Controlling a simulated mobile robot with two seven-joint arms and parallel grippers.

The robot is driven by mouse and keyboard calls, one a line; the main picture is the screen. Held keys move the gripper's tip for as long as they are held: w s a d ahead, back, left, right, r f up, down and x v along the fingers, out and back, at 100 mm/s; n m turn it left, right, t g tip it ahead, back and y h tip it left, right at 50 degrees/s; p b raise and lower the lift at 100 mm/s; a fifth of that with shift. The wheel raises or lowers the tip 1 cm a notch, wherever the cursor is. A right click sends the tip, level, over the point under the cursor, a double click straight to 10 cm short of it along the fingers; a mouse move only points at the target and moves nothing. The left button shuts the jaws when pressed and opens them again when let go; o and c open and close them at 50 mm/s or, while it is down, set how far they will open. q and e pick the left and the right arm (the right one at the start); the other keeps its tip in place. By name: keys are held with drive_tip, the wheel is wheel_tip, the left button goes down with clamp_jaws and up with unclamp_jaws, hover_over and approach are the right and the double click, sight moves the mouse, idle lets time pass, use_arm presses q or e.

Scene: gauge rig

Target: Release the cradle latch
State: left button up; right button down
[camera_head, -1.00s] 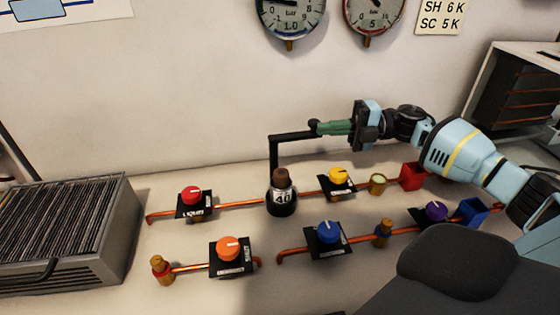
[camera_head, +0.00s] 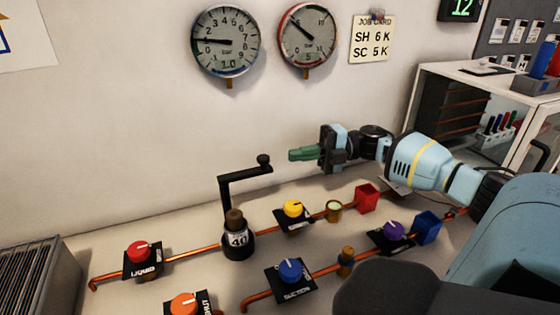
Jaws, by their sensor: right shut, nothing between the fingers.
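A black cranked lever (camera_head: 245,174) with a round knob (camera_head: 264,160) at its end rises from behind a dark cylinder marked 40 (camera_head: 237,240) on the bench. The cylinder has a brown top. I cannot tell for certain which part is the cradle latch. My right gripper (camera_head: 292,155), with green fingers, is shut and empty. It is just right of the knob, with a visible gap between them. My left gripper is not in view.
Red (camera_head: 138,252), yellow (camera_head: 293,209), blue (camera_head: 290,271), orange (camera_head: 183,304) and purple (camera_head: 393,230) knobs sit along copper pipes. Two gauges (camera_head: 225,41) (camera_head: 307,41) hang on the wall behind.

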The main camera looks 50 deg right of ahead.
drive_tip(key=shift+s+d, duration=0.35)
drive_tip(key=shift+s, duration=0.2)
drive_tip(key=shift+s+d, duration=0.35)
drive_tip(key=shift+s, duration=0.2)
